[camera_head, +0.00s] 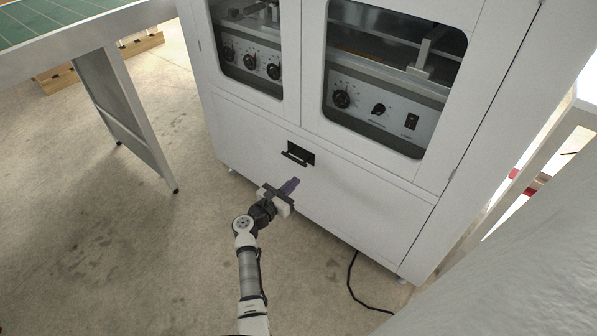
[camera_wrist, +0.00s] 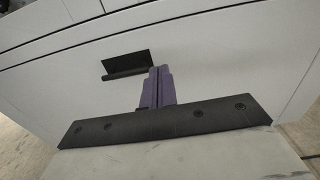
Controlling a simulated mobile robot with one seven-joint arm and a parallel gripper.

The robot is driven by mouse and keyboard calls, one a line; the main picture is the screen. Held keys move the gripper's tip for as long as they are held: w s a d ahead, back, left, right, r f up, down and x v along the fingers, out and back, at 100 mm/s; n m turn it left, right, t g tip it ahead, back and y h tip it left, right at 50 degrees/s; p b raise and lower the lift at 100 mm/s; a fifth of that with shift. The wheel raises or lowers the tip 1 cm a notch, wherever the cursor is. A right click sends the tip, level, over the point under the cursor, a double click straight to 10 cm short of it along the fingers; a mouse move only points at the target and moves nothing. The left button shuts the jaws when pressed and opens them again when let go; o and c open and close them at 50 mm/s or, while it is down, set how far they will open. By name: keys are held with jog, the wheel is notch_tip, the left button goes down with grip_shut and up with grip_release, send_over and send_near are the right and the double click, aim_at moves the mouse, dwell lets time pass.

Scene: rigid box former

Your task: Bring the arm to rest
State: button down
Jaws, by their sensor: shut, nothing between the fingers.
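My gripper (camera_head: 290,186) is at the end of my arm, in front of the lower white panel of the machine. Its purple fingers are together and hold nothing. In the wrist view my gripper (camera_wrist: 158,75) points at the panel, with the fingertips just below and right of a black recessed handle (camera_wrist: 125,62). In the head view the handle (camera_head: 298,154) lies just beyond the fingertips. The fingers look apart from the handle, though the exact gap is hard to tell. My arm reaches up from the bottom of the head view.
The white box former (camera_head: 350,200) stands ahead, with windows over knobs and dials. A green-topped table (camera_head: 85,30) is at the upper left. A black cable (camera_head: 355,285) lies on the floor at the right. The concrete floor (camera_head: 120,250) to the left is clear.

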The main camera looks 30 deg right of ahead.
jog(key=shift+s+a, duration=0.1)
jog(key=shift+a, duration=0.2)
